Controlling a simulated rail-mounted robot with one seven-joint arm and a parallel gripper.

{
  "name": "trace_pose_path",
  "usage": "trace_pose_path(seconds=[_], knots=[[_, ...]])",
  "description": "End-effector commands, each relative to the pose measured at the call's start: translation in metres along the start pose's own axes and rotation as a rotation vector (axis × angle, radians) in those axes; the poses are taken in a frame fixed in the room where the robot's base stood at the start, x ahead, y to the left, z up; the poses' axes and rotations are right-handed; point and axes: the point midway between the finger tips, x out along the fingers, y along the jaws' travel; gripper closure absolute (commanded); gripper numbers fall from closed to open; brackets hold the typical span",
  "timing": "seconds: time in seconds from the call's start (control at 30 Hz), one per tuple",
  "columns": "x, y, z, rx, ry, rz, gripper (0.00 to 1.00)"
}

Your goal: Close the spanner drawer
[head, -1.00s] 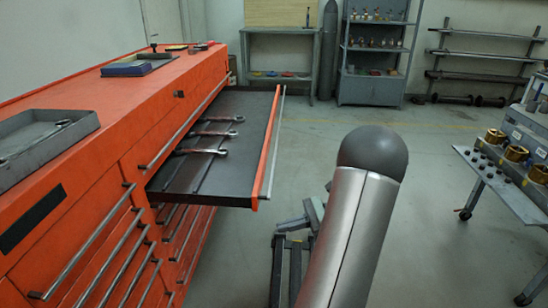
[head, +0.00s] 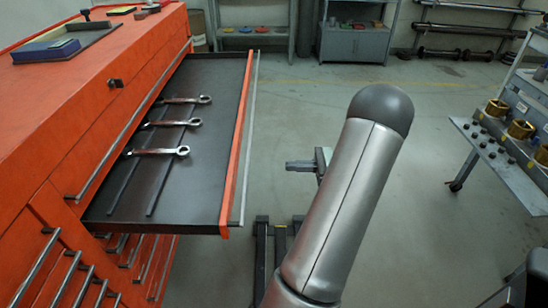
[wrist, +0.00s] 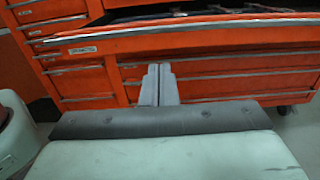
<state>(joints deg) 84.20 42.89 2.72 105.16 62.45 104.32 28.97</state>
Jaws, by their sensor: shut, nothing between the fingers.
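The spanner drawer (head: 208,90) stands pulled out of the orange tool cabinet (head: 60,115). It has a dark bottom, an orange front and a silver bar handle (head: 248,140). Three spanners (head: 173,123) lie in it. My gripper (head: 290,166) is to the right of the drawer front, apart from it, partly hidden behind my arm. In the wrist view, my gripper (wrist: 159,67) is shut and empty, with its fingers toward the cabinet. The open drawer's front (wrist: 180,40) and handle (wrist: 195,21) cross above the fingertips there, and I see no contact.
Closed drawers with bar handles (head: 65,280) lie below the open one. A grey cart (head: 510,170) with brass parts stands at the right. A tray (head: 75,38) sits on the cabinet top. The floor beyond my arm is clear.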

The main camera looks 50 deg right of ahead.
Motion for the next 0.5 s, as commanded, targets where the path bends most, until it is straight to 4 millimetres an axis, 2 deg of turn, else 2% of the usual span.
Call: trace_pose_path(seconds=[0.5], knots=[[0.103, 0.001, -0.002, -0.001, 0.000, 0.004, 1.00]])
